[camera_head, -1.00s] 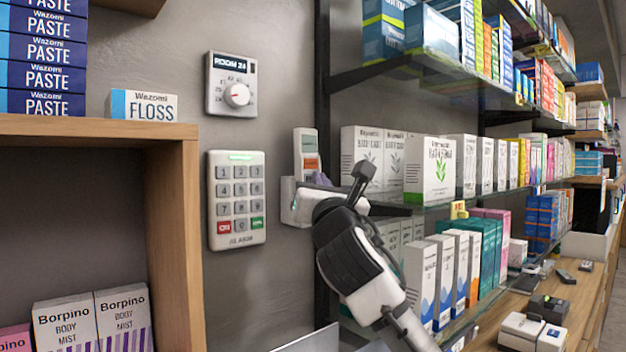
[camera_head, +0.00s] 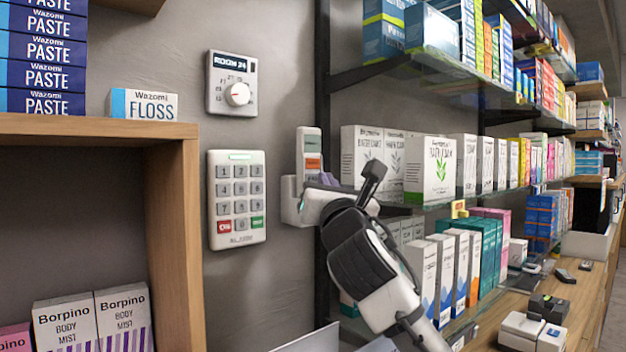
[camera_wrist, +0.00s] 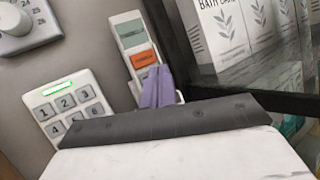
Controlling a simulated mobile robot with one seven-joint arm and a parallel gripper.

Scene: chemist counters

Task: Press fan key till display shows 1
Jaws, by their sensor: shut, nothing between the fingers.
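A slim white remote (camera_head: 309,138) stands upright in a white wall holder (camera_head: 290,205), left of the black shelf post. In the wrist view the remote (camera_wrist: 128,27) shows a pale greenish display at its top and an orange patch below; the lettering is too small to read. My gripper (camera_head: 326,180) is shut and empty, its purple fingers close to the remote's lower part. In the wrist view the fingertips (camera_wrist: 160,72) overlap the remote's lower right side and hide some of it. I cannot tell whether they touch it. No separate fan key can be made out.
A keypad (camera_head: 237,200) with a lit green strip is on the wall left of the holder. A dial thermostat (camera_head: 231,83) is above it. Shelves of boxes (camera_head: 430,170) stand close on the right. A wooden shelf unit (camera_head: 175,240) is at the left.

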